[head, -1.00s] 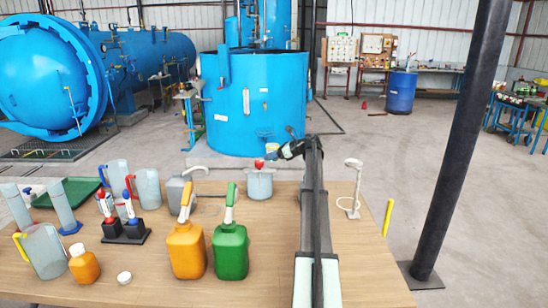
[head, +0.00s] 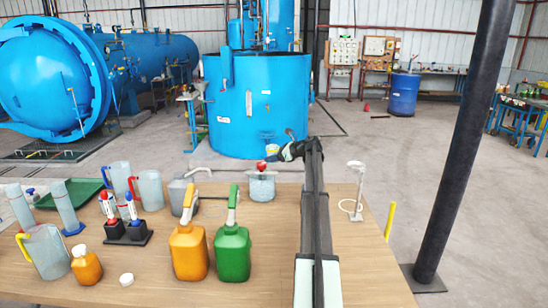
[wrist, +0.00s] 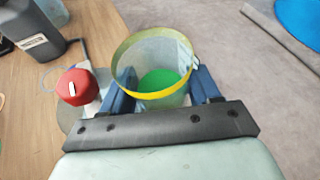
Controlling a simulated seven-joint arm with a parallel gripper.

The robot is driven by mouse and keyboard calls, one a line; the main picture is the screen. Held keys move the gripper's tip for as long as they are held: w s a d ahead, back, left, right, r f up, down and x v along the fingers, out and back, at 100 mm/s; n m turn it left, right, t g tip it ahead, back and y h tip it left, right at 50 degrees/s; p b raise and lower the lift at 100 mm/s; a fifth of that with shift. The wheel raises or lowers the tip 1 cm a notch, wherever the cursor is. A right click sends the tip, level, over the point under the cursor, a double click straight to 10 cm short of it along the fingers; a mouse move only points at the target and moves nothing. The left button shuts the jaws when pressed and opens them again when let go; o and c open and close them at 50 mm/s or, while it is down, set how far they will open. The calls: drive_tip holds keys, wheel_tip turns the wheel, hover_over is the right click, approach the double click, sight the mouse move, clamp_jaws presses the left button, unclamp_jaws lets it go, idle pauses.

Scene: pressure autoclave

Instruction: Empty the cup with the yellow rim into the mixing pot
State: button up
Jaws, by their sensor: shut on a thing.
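The cup with the yellow rim (wrist: 136,58) is clear and holds something green at its bottom. My gripper (wrist: 162,92) is shut on it, with a blue finger on each side. In the head view the cup (head: 267,135) is small, at the end of my arm, and looks roughly upright. Below it a clear pot (head: 262,188), apparently the mixing pot, stands near the table's back edge. A red knob (head: 272,149) shows between cup and pot. In the wrist view the red knob (wrist: 75,87) is left of the cup, apart from it.
An orange jug (head: 188,253) and a green jug (head: 232,254) stand in front of the pot. A grey can (head: 181,192) is to its left. A white hooked stand (head: 356,190) is right of my arm. Several pitchers and bottles fill the left of the table (head: 160,285).

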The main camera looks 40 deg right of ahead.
sight(267, 148)
drive_tip(key=shift+s+a+r+n+h, duration=0.15)
drive_tip(key=shift+a+r, duration=0.15)
drive_tip(key=shift+r, duration=0.2)
drive_tip(key=shift+w+a+r+n+h, duration=0.15)
drive_tip(key=shift+a+r, duration=0.1)
drive_tip(key=shift+r, duration=0.25)
drive_tip(key=shift+s+a+r+n+h, duration=0.15)
drive_tip(key=shift+a+r+n, duration=0.05)
drive_tip(key=shift+r, duration=0.55)
drive_tip(key=shift+s+a+r+n+h, duration=0.1)
drive_tip(key=shift+a+r+n+h, duration=0.1)
drive_tip(key=shift+r, duration=0.5)
drive_tip(key=shift+a+r+n+t+h, duration=0.15)
drive_tip(key=shift+r+n+t+h, duration=0.25)
drive_tip(key=shift+r, duration=0.5)
drive_tip(key=shift+f+n+h, duration=0.35)
drive_tip(key=shift+f+n, duration=0.25)
drive_tip(key=shift+n, duration=0.2)
drive_tip(key=shift+f+n+t+h, duration=0.1)
drive_tip(key=shift+n+t+h, duration=0.3)
drive_tip(key=shift+n+h, duration=0.5)
drive_tip(key=shift+r+n+t+h, duration=0.2)
drive_tip(key=shift+n+t+h, duration=0.15)
drive_tip(key=shift+n, duration=0.75)
